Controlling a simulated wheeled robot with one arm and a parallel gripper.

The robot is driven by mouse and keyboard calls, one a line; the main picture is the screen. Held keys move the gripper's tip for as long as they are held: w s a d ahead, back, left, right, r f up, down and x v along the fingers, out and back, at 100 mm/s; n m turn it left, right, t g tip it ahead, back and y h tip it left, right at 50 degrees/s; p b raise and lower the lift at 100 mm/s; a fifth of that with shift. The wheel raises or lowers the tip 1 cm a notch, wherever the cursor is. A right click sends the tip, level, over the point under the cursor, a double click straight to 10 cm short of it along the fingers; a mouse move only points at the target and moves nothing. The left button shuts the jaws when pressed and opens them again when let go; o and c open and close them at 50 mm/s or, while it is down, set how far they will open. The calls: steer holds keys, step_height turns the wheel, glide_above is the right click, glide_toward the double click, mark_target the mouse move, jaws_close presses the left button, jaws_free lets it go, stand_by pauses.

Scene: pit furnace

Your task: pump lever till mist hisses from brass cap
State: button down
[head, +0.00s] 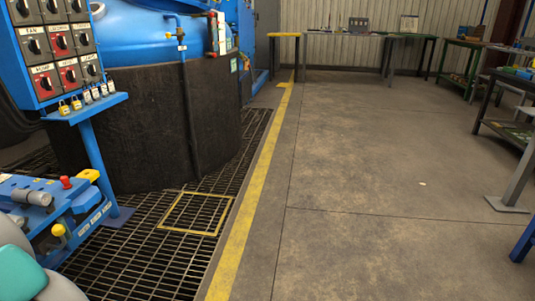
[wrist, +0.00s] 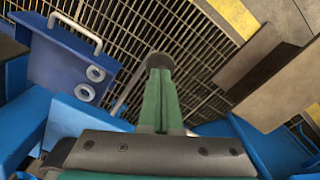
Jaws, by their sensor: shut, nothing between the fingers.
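My gripper (wrist: 160,64) is in the middle of the wrist view, its green fingers together with nothing between them, above floor grating. In the head view, a blue unit (head: 85,216) at lower left carries a yellow ball knob (head: 58,230), a red knob (head: 66,183) and a grey cylinder (head: 32,196). I cannot tell which part is the pump lever. A small brass-coloured fitting (head: 181,37) sits on a blue pipe by the furnace; I cannot tell whether it is the brass cap. No mist shows. My gripper's fingers are not visible in the head view.
A switch panel (head: 57,47) with padlocks on its ledge stands at left. The dark round furnace pit wall (head: 150,130) rises from the grating (head: 130,262). A yellow floor line (head: 247,200) borders clear concrete. Workbenches line the back and right. A silver handle (wrist: 76,28) shows in the wrist view.

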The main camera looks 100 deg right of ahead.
step_height(320, 180, up, 11)
steer(key=w+p, duration=0.2)
steer(key=p, duration=0.2)
steer(key=shift+w+d+f, duration=0.2)
steer(key=shift+w+d, duration=0.05)
steer(key=shift+d, duration=0.15)
steer(key=s+f+b, duration=0.1)
steer(key=f, duration=0.2)
steer(key=f+b, duration=0.2)
steer(key=f, duration=0.2)
steer(key=s+f+b, duration=0.1)
steer(key=f, duration=0.3)
steer(key=shift+s+a, duration=0.35)
steer(key=shift+a, duration=0.05)
steer(key=shift+r, duration=0.1)
step_height(320, 180, up, 11)
steer(key=w+p, duration=0.2)
steer(key=p, duration=0.2)
steer(key=shift+w+d, duration=0.4)
